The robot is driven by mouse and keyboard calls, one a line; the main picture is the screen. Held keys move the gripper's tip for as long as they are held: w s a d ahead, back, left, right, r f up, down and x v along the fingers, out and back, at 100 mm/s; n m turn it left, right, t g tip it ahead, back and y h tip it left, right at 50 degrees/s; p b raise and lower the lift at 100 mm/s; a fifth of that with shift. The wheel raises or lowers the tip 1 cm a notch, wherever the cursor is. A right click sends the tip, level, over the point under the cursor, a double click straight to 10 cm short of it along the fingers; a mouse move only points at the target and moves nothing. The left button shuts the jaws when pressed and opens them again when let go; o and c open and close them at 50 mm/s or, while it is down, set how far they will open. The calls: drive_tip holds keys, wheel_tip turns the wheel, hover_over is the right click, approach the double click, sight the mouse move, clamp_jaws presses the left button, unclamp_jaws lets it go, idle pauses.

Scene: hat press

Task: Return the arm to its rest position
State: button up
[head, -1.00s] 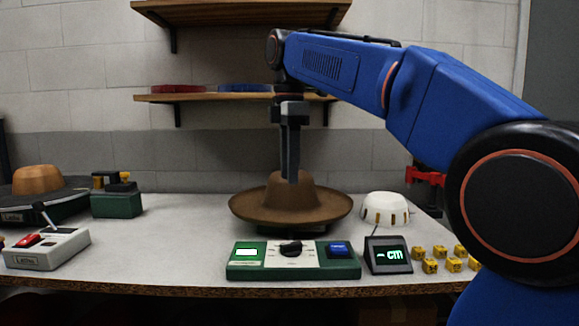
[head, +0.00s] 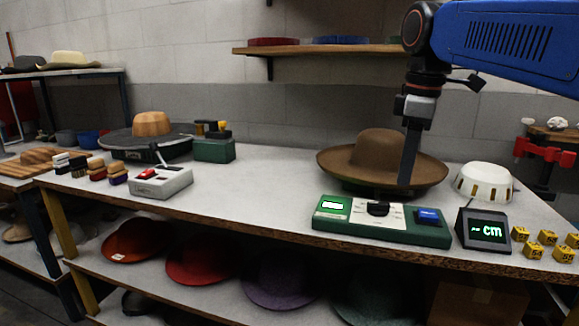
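My gripper (head: 408,180) points straight down at the front right of the brown hat (head: 360,155), its tip in front of the brim. I cannot tell whether it touches the brim. Its fingers appear as one narrow dark bar, so I cannot see a gap between them. My blue arm enters from the upper right of the head view. The brown hat sits upright on the bench behind the green control panel (head: 330,222).
A small display reading "cm" (head: 484,230), several yellow blocks (head: 534,250) and a white ribbed dome (head: 484,184) stand to the right. A lever box (head: 160,183) and a wooden hat block (head: 152,124) stand left. A shelf (head: 310,49) hangs above. Open bench lies left of the panel.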

drive_tip(key=s+d+f+m+t, duration=0.1)
drive_tip(key=s+f+m, duration=0.5)
drive_tip(key=f, duration=0.8)
drive_tip(key=s+d+f+m+t, duration=0.2)
drive_tip(key=s+f+m, duration=0.4)
drive_tip(key=s+f, duration=0.5)
wheel_tip(320, 180, down, 3)
drive_tip(key=shift+s+d+m, duration=0.3)
drive_tip(key=shift+d, duration=0.45)
